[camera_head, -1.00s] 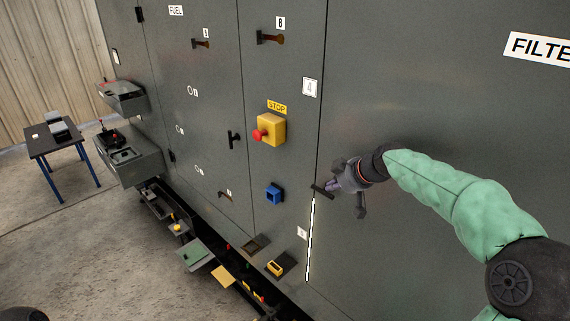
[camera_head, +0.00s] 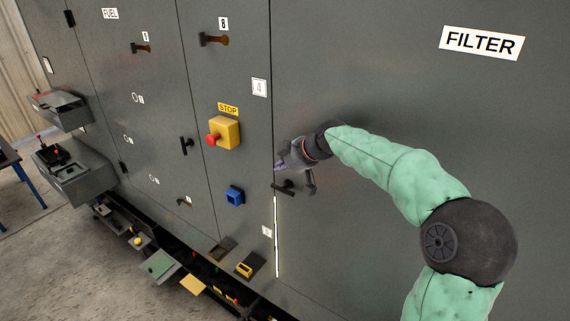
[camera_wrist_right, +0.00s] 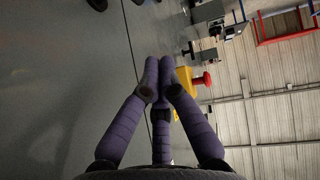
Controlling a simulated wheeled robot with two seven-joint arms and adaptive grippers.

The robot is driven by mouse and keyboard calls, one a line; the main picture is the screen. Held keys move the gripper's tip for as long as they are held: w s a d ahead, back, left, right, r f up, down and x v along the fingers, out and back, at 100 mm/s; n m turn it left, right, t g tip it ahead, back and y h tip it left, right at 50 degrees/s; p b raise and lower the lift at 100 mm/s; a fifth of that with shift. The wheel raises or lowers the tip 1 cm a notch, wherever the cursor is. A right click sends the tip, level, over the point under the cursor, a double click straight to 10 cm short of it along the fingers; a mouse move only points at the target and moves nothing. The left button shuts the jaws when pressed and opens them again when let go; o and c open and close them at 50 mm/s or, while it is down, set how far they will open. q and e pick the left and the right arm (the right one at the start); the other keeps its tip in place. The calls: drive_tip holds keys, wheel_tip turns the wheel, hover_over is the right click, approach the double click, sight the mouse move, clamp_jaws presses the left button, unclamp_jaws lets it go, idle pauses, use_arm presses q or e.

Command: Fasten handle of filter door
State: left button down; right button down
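The filter door (camera_head: 400,230) is the large grey panel at the right in the head view, below a FILTER sign (camera_head: 481,42). Its dark handle (camera_head: 284,187) sits by the door's left edge and lies nearly level, slightly tilted. A bright white strip (camera_head: 276,237) runs down that edge below the handle. My right gripper (camera_head: 281,165) is just above the handle, close to the panel. In the wrist view its purple fingers (camera_wrist_right: 159,70) converge with their tips together, and nothing shows between them. Whether they touch the handle cannot be told. My left gripper is out of view.
A yellow stop box (camera_head: 225,133) with a red button and a blue box (camera_head: 235,196) stick out of the panel left of the handle. A black T-handle (camera_head: 186,146) is farther left. Open trays (camera_head: 160,264) jut out low along the base.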

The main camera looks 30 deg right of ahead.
drive_tip(key=w+f, duration=0.4)
drive_tip(key=f, duration=0.4)
drive_tip(key=shift+w+p, duration=0.2)
drive_tip(key=shift+p, duration=0.15)
